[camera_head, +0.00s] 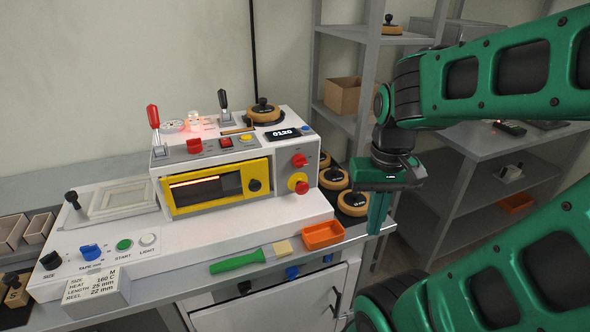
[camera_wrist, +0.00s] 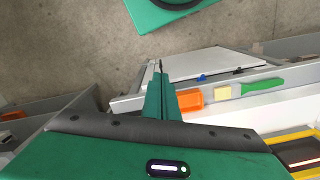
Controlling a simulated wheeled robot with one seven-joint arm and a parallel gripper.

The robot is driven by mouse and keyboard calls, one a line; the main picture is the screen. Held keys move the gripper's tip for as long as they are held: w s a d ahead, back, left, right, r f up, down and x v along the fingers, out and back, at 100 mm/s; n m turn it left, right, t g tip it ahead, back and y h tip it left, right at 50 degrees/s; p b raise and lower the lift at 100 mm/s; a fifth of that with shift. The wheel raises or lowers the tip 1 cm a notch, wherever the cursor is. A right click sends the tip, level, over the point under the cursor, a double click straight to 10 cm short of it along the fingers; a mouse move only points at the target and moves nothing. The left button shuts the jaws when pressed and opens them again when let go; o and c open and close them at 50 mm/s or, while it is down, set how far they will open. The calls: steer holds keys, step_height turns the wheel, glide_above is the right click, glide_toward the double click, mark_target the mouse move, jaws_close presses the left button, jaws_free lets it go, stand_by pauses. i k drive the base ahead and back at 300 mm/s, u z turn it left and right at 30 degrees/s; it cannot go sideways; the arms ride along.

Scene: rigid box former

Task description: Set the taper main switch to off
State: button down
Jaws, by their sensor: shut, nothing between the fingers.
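The white box-forming machine (camera_head: 240,155) stands on the bench, with a yellow-framed window in front. A red rotary switch (camera_head: 299,160) sits on its right front panel, above a red knob on a yellow plate (camera_head: 299,184). A red rocker-like control (camera_head: 194,146) is on its top. I cannot read which one is labelled as the taper main switch, nor its position. My gripper (camera_head: 378,228) points down to the right of the machine, apart from it, shut and empty. Its closed fingers (camera_wrist: 160,82) also show in the wrist view.
An orange tray (camera_head: 323,235) and a green-handled brush (camera_head: 238,262) lie at the bench front. Several tape reels (camera_head: 353,203) stand right of the machine. Two levers rise from its top, one red (camera_head: 153,117). A grey shelf rack (camera_head: 345,75) stands behind my arm.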

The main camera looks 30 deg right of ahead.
mark_target(299, 160)
steer(key=u, duration=0.05)
steer(key=k, duration=1)
steer(key=u, duration=0.75)
steer(key=i, duration=0.25)
steer(key=z, duration=0.15)
